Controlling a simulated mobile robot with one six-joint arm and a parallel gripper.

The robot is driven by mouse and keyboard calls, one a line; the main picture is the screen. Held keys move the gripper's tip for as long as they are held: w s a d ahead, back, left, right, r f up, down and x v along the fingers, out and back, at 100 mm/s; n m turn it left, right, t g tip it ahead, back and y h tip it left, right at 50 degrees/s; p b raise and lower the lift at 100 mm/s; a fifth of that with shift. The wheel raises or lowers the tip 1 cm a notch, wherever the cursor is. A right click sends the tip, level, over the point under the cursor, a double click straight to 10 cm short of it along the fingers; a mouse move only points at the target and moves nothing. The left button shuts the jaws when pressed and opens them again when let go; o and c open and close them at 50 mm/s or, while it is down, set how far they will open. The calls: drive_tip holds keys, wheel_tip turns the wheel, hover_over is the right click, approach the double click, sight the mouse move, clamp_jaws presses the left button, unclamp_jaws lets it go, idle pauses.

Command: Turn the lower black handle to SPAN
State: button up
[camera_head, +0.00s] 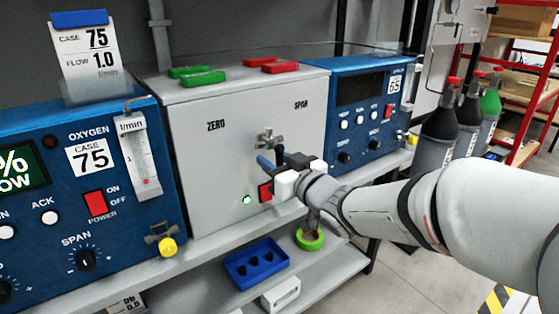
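The grey cabinet (225,185) in the middle carries the labels ZERO (216,125) at left and SPAN (301,105) at right. A metal valve fitting (268,140) sits on its front between and below the labels. My gripper (272,158) reaches in from the right, with its blue fingertip just below this fitting. A small dark piece (280,153) shows beside the fingertip; it may be the lower black handle, but I cannot tell its direction. The gripper hides most of this area, so I cannot tell whether it touches or holds the handle.
A red switch (265,192) and a lit green lamp (247,199) sit just below the gripper. Blue analysers (85,215) flank the cabinet, another at right (365,125). A blue tray (256,262) and a green ring (310,240) lie on the lower shelf. Gas cylinders (436,140) stand at right.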

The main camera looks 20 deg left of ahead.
drive_tip(key=shift+w+a, duration=0.15)
drive_tip(key=shift+c, duration=0.3)
clamp_jaws()
drive_tip(key=n+b, duration=0.2)
drive_tip(key=n, duration=0.1)
drive_tip(key=w+d+n+b, duration=0.1)
drive_tip(key=shift+r+n, duration=0.15)
drive_tip(key=shift+n, duration=0.15)
drive_tip(key=shift+o, duration=0.3)
unclamp_jaws()
